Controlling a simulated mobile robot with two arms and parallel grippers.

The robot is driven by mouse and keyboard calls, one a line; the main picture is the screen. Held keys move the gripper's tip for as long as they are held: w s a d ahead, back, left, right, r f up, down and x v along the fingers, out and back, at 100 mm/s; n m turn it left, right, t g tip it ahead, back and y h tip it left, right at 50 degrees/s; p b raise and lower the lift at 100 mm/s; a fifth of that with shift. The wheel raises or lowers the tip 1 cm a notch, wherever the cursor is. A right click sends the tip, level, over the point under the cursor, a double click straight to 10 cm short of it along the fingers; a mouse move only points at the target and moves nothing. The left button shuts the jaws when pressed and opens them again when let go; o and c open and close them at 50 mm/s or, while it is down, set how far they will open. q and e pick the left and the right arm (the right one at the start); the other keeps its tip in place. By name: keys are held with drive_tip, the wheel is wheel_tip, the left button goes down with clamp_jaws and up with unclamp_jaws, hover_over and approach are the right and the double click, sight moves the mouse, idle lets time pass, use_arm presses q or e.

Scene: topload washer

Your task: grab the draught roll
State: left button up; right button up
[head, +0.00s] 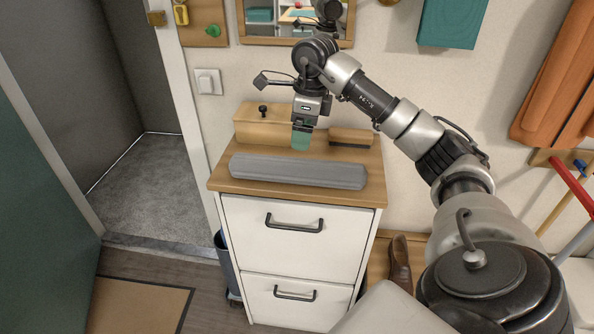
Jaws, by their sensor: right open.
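The draught roll (298,171), a long grey bar with flattened sides, lies across the front of the wooden top of a white cabinet (225,183). My right gripper (301,140) points down above the cabinet top, with its greenish fingertips just behind the roll's middle in the picture. The jaws are open, and the roll is not between them. I cannot tell exactly how high the fingertips are above the top. My left gripper is not in view.
Behind the roll are a wooden box (256,127) with a black knob and a dark brush (351,138). The cabinet has two drawers with dark handles. An open doorway is at left; a shoe (400,265) and a rack with red and blue handles are at right.

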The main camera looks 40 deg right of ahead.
hover_over(297, 161)
drive_tip(key=f, duration=0.2)
drive_tip(key=s+f, duration=0.1)
drive_tip(key=f, duration=0.1)
drive_tip(key=shift+d+f, duration=0.15)
drive_tip(key=shift+f, duration=0.15)
drive_tip(key=shift+w+a+f+p, duration=0.15)
drive_tip(key=shift+f+p, duration=0.1)
drive_tip(key=shift+f, duration=0.65)
drive_tip(key=shift+w+f+p, duration=0.15)
drive_tip(key=shift+f+p, duration=0.15)
drive_tip(key=shift+f, duration=0.55)
drive_tip(key=shift+w+a+f+p, duration=0.15)
drive_tip(key=shift+f+p, duration=0.1)
drive_tip(key=shift+f, duration=0.65)
drive_tip(key=shift+d, duration=0.1)
drive_tip(key=c, duration=1.3)
